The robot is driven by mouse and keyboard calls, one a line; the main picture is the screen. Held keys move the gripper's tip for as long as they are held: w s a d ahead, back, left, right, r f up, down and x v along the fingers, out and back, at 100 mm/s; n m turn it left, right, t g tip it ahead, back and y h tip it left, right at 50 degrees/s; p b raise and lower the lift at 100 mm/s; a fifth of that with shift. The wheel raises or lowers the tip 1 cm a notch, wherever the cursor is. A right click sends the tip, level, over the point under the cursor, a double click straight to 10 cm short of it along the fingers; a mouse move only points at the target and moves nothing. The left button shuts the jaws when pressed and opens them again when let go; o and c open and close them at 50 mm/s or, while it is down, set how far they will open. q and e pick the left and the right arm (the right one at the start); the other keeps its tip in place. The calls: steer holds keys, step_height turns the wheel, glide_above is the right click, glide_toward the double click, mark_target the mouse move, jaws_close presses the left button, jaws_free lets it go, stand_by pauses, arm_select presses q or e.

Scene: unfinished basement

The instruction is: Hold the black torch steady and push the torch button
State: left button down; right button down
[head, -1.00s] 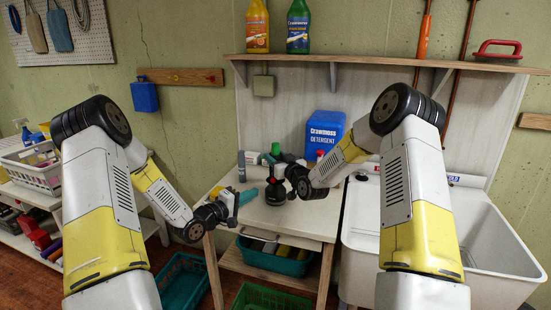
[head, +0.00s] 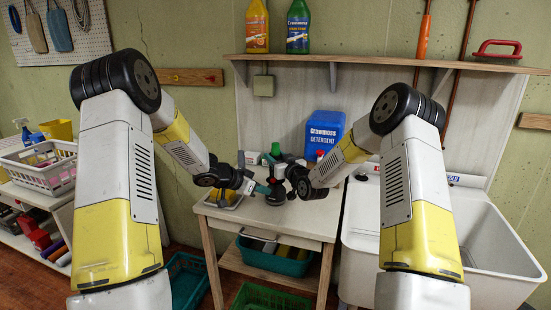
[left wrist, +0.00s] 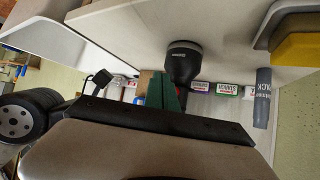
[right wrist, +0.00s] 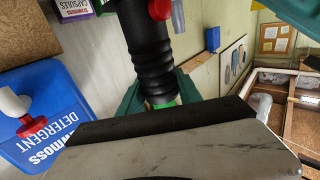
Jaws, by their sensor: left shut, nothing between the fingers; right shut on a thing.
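The black torch (head: 277,195) stands upright, wide head down, on the white table. It also shows in the left wrist view (left wrist: 183,62) and, with its ridged body, in the right wrist view (right wrist: 150,60). The red button (right wrist: 160,9) is on its side. My right gripper (head: 283,166) is shut on the torch's upper part; its green fingers flank the body in the right wrist view (right wrist: 160,92). My left gripper (head: 264,189) is shut and empty, its fingertips close to the torch's side. I cannot tell whether they touch it.
A blue detergent jug (head: 324,135) and small boxes stand at the table's back. A grey tube (head: 241,160) and a tray with yellow contents (head: 224,197) are to the left. A white sink (head: 490,225) is at right.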

arm_select(q)
steer(key=shift+w+d, duration=0.25)
steer(key=shift+w, duration=0.45)
steer(key=shift+w+d, duration=0.2)
steer(key=shift+w, duration=0.45)
steer(key=shift+w+d, duration=0.25)
steer(key=shift+w, duration=0.45)
stand_by(0.5)
steer(key=shift+w+d, duration=0.15)
steer(key=shift+w, duration=0.25)
steer(key=shift+s, duration=0.45)
steer(key=shift+a, duration=0.2)
steer(key=shift+s+a, duration=0.3)
steer(key=shift+s, duration=0.65)
steer(key=shift+s+a, duration=0.3)
steer(key=shift+s, duration=0.65)
steer(key=shift+s+a, duration=0.3)
steer(key=shift+s, duration=0.65)
